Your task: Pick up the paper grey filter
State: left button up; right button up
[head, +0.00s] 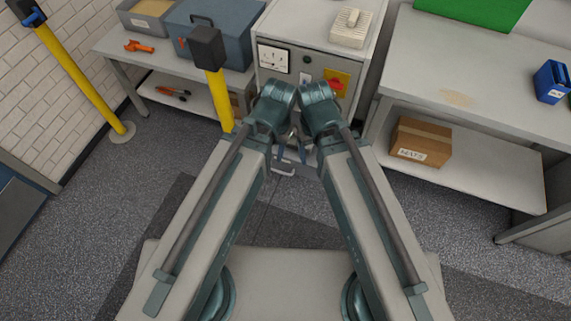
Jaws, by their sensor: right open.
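A pale, grey-white ribbed block, which looks like the paper grey filter (351,27), lies on top of the grey cabinet (304,40) at the top centre. My two arms reach forward and their wrists come close together in front of the cabinet. My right gripper (303,152) is open, below and in front of the filter and well apart from it. My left gripper (280,152) is small and mostly hidden by its own wrist, so its jaws are unclear. No gripper touches the filter.
The cabinet front has a socket plate and a red-and-yellow switch (337,82). Yellow posts (218,98) stand at left. A left bench holds a blue toolbox (212,32). The right bench (466,70) has a blue box (551,82) and a carton (420,142) below.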

aim_at(291, 144)
jog(key=i+j+z, duration=0.1)
jog(key=i, duration=0.3)
jog(key=j+z, duration=0.55)
jog(key=z, duration=0.15)
jog(key=j+z, duration=0.35)
